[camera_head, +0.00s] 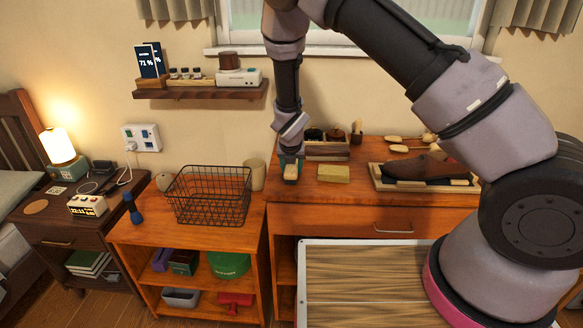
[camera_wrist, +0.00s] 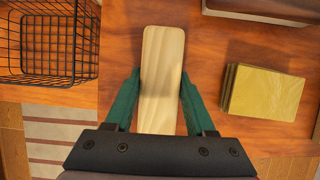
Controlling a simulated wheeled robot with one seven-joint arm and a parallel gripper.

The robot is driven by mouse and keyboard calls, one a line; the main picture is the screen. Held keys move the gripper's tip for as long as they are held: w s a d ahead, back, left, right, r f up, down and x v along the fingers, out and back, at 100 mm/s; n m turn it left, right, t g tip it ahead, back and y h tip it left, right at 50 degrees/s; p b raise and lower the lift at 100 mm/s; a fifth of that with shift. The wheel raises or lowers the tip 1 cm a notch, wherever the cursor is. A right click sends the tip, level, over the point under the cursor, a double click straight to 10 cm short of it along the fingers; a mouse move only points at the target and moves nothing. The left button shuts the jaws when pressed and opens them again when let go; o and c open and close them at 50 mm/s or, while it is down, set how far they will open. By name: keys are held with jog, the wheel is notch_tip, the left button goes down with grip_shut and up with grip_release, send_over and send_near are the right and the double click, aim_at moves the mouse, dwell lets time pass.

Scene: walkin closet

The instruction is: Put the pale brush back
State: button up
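The pale brush (camera_wrist: 161,60) shows in the wrist view as a long, light wooden block seen from above, pointing away from me. My gripper (camera_wrist: 160,78) has its green fingers on both long sides of the brush, with hardly any gap visible, and looks shut on it. In the head view my gripper (camera_head: 290,160) is low over the left part of the dresser top, with the brush (camera_head: 291,172) between its fingers. The brush's underside is hidden, so I cannot tell whether it touches the dresser.
A yellow stack of cloths (camera_head: 333,173) lies to the right of the brush. Behind stands a wooden box (camera_head: 327,152) with dark items. A tray (camera_head: 385,184) with a brown shoe (camera_head: 425,166) is farther right. A wire basket (camera_head: 209,196) and beige cup (camera_head: 254,174) stand left.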

jog(key=o, duration=0.3)
jog(key=shift+o, duration=0.2)
